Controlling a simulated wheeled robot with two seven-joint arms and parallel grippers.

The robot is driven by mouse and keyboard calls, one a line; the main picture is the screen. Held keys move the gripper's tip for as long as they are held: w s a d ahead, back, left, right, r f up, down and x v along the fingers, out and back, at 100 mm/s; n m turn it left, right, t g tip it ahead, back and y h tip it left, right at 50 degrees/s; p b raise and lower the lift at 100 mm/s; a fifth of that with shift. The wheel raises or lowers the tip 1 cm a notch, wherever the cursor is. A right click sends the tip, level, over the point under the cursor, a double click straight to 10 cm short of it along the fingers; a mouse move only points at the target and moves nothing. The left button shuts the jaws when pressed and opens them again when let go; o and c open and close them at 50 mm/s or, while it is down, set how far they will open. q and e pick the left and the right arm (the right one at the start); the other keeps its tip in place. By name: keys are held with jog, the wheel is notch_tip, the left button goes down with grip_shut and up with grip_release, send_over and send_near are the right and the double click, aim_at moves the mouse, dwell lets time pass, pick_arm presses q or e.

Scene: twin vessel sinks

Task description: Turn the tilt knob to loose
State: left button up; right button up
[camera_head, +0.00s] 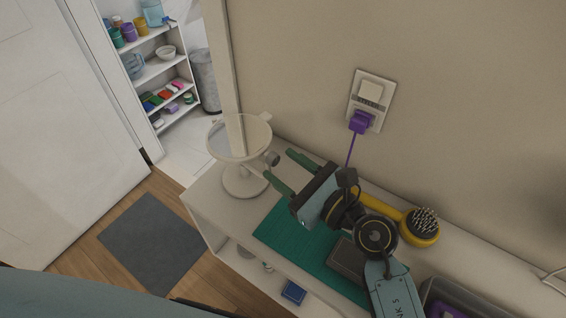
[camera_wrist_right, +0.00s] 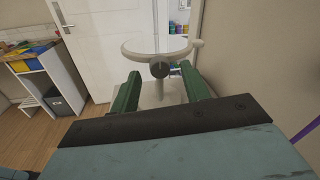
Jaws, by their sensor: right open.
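A white tilting mirror (camera_head: 222,142) on a round foot stands at the far left end of the white console shelf. Its tilt knob (camera_head: 271,158) is a small grey-dark knob on the side facing my right gripper. My right gripper (camera_head: 278,168) is open, with its green fingers pointing at the knob and apart on either side of its line. In the right wrist view, the knob (camera_wrist_right: 159,70) sits ahead between the fingertips, a little beyond them. The gripper looks empty. The left gripper is out of view.
A teal mat (camera_head: 285,232) and a dark grey box (camera_head: 346,258) lie on the shelf. A yellow hairbrush (camera_head: 420,226) lies near the wall. A purple plug (camera_head: 360,121) with a cord hangs from the wall outlet behind my gripper.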

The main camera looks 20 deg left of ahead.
jog(key=shift+w+a, duration=0.25)
jog(key=shift+a, duration=0.25)
